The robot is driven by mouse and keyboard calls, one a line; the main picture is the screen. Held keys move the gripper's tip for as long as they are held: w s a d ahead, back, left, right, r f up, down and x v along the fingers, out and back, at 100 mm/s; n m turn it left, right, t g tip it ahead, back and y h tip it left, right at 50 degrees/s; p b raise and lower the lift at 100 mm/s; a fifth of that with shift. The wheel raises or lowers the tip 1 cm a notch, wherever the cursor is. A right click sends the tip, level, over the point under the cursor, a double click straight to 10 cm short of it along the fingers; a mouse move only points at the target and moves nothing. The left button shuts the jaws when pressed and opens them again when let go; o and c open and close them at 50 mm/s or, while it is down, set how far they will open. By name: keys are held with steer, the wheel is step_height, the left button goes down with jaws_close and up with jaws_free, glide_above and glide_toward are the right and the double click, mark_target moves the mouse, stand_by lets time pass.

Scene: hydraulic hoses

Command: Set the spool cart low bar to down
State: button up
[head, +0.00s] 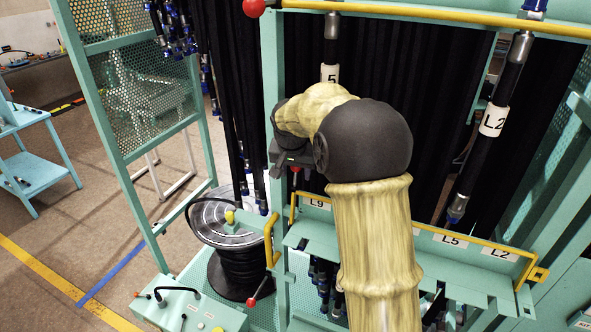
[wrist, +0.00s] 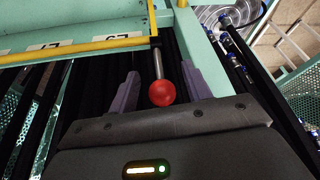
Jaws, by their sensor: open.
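The low bar of the spool cart is a yellow rail (head: 470,240) along the front of a teal tray with white labels, including L9, L5 and L2. In the wrist view the yellow bar (wrist: 80,48) ends at a metal rod tipped with a red ball knob (wrist: 162,93). My gripper (wrist: 160,70) is open, with its two purple-grey fingers on either side of the rod and knob. I see gaps on both sides.
An upper yellow bar (head: 430,16) with a red ball (head: 253,8) crosses the top. Black hoses (head: 490,120) hang behind my arm. A hose reel (head: 235,265), a teal box (head: 190,312) and a perforated rack (head: 140,85) stand left.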

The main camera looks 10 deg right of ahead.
steer(key=shift+x, duration=1)
jaws_close()
steer(key=shift+w+b, duration=0.1)
steer(key=shift+b, duration=0.2)
